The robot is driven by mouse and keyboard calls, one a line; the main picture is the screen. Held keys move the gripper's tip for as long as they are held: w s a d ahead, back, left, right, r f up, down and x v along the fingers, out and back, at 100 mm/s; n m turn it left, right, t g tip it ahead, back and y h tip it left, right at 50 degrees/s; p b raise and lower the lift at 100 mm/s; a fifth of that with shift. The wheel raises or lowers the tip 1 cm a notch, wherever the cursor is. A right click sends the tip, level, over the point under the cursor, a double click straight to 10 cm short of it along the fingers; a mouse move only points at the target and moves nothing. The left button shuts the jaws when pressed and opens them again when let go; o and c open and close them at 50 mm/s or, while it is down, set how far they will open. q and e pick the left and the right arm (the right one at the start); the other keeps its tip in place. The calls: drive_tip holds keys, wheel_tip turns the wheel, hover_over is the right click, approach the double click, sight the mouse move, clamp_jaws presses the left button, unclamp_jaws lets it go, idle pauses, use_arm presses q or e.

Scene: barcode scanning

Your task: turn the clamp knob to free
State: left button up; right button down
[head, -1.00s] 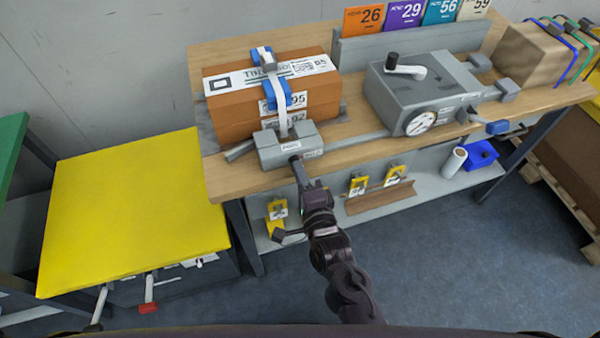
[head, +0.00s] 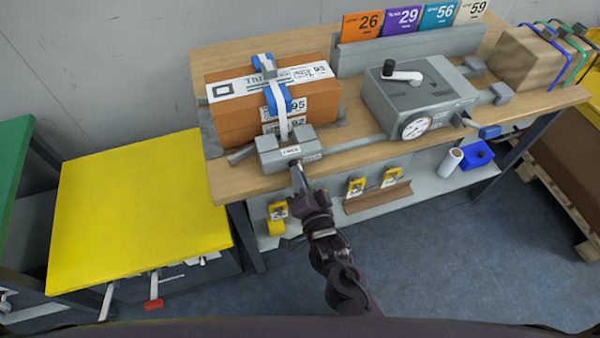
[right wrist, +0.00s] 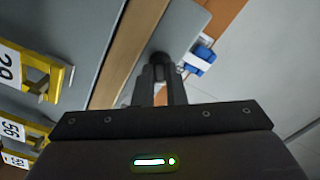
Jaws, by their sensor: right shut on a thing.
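The grey clamp block (head: 286,148) sits at the front edge of the wooden bench, against the brown carton (head: 238,114) with its white strap and blue buckles. The dark clamp knob (head: 294,163) is at the front face of the block. My right gripper (head: 298,172) comes up from below and is shut on the knob. In the right wrist view the fingers (right wrist: 160,78) close around the dark round knob (right wrist: 160,58); they hide part of it. I cannot read the knob's angle. My left gripper is not in view.
A grey machine with a crank and dial (head: 415,95) stands right of the clamp. A yellow table (head: 140,205) is at left. The floor in front is clear.

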drive_tip(key=n+p, duration=0.3)
drive_tip(key=n, duration=0.7)
drive_tip(key=shift+f+n, duration=0.1)
drive_tip(key=shift+n, duration=0.3)
drive_tip(key=shift+p, duration=0.3)
drive_tip(key=c, duration=1.8)
unclamp_jaws()
drive_tip(key=shift+o, duration=0.2)
drive_tip(key=shift+s, duration=0.1)
drive_tip(key=b+v, duration=0.1)
drive_tip(key=v, duration=0.6)
drive_tip(key=shift+s, duration=0.3)
drive_tip(key=shift+d, duration=0.1)
